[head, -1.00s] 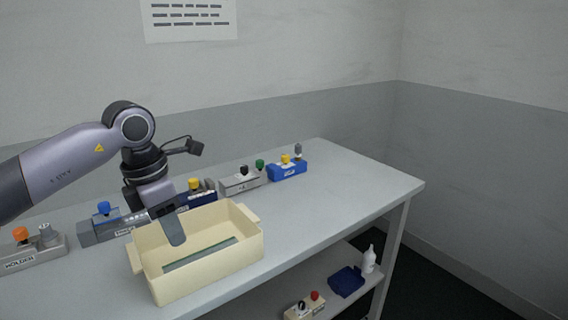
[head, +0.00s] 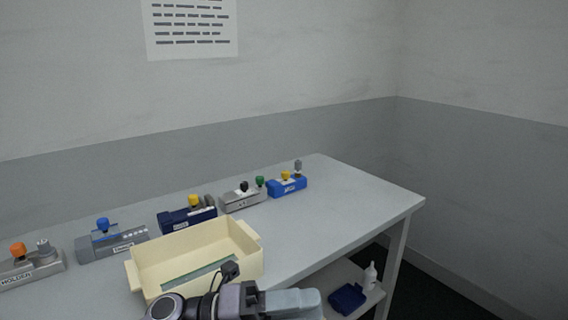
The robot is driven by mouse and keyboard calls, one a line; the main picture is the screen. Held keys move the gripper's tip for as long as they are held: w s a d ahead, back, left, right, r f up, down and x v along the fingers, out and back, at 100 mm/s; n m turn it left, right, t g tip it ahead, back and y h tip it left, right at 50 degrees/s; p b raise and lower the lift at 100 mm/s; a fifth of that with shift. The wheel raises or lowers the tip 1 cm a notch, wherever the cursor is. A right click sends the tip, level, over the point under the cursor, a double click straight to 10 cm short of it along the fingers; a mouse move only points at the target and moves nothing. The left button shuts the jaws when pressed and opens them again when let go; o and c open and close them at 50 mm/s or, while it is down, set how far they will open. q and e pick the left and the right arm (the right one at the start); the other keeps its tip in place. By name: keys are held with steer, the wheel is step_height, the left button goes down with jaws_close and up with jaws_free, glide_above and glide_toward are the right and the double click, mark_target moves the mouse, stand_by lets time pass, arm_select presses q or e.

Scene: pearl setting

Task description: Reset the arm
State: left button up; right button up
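My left gripper (head: 296,302) is low in the head view, in front of the cream bin's near right side. It points right, and its fingers look like one grey slab at this angle, so I cannot tell whether it is open or shut. The lower part of the arm is cut off by the frame's bottom edge. The cream bin (head: 247,262) stands on the table, with a flat greenish-grey strip (head: 200,270) inside; part of its near wall is hidden by my arm. My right gripper is not in view.
Along the table's back stand a grey holder with an orange knob (head: 30,268), a grey unit with a blue knob (head: 112,243), a navy unit (head: 186,217), a grey unit (head: 243,201) and a blue unit (head: 287,187). The table's right part (head: 345,207) is clear. A lower shelf holds a blue tray (head: 347,298) and white bottle (head: 370,277).

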arm_select(q)
steer(key=w+a+f+n+t+y, duration=0.1)
steer(key=a+f+n+t+y, duration=0.55)
steer(key=n, duration=0.65)
steer(key=w+a+f+n+t+y, duration=0.2)
steer(key=a+f+n+t+y, duration=0.15)
steer(key=n+t, duration=0.75)
steer(key=s+a+f+n+g+y, duration=0.5)
steer(key=a+f+n, duration=0.3)
steer(key=f, duration=0.3)
steer(key=s+a+f+n+g+y, duration=0.2)
steer(key=s+a+f+n, duration=0.2)
steer(key=s+f, duration=0.5)
step_height(320, 180, up, 8)
steer(key=s+p, duration=0.1)
steer(key=p, duration=0.8)
steer(key=shift+s+a+y, duration=0.25)
steer(key=shift+a+y, duration=0.05)
steer(key=shift+g, duration=0.25)
